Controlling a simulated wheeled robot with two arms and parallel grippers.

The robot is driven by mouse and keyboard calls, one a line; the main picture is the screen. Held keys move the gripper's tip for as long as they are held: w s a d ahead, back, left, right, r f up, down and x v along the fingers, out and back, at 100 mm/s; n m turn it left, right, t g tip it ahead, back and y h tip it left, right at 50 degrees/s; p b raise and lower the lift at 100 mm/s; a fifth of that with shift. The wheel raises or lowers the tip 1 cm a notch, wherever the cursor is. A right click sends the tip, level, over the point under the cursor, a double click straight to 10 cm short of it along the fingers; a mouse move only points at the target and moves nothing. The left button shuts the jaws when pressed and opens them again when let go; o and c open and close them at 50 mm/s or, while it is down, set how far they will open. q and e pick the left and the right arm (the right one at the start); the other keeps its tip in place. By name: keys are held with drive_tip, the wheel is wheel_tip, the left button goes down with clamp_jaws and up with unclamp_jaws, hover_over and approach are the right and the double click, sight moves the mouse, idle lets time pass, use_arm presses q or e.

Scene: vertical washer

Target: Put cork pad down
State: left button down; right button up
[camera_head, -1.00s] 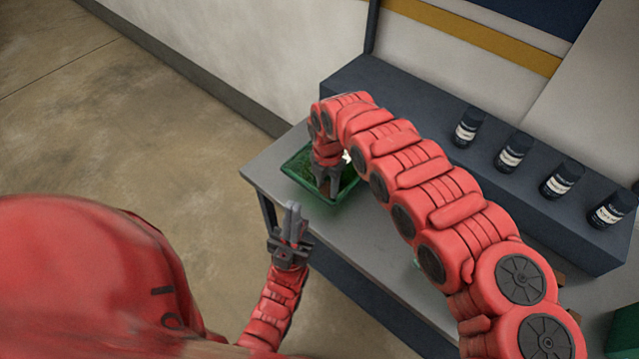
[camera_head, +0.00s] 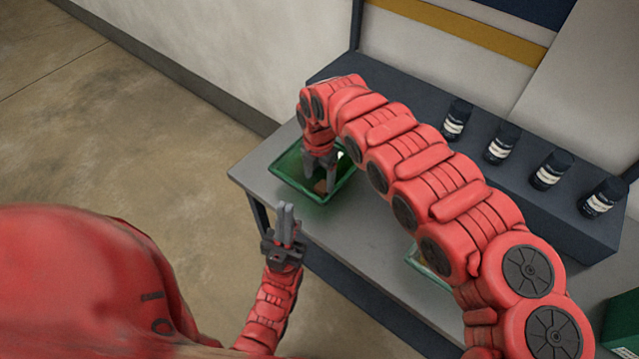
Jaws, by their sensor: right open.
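My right gripper (camera_head: 320,172) is open, pointing down inside a green tray (camera_head: 290,178) at the left end of the grey table. A small brown round patch (camera_head: 321,186), which looks like the cork pad, shows low in the tray between or just below the fingers. I cannot tell whether the fingers touch it. My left gripper (camera_head: 285,222) points up in front of the table edge, with its fingers close together and nothing seen between them.
The grey table (camera_head: 365,240) is partly hidden by my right arm. A second green tray (camera_head: 428,268) shows beneath that arm. Several dark bottles with white labels, one of them at the left end (camera_head: 456,119), stand on the dark shelf (camera_head: 400,98) behind. A green box (camera_head: 622,325) is at the lower right.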

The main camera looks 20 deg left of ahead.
sight(319, 187)
wheel_tip(319, 187, up, 9)
drive_tip(key=b, duration=0.3)
drive_tip(key=shift+r, duration=0.2)
drive_tip(key=shift+d, duration=0.15)
drive_tip(key=shift+s, duration=0.1)
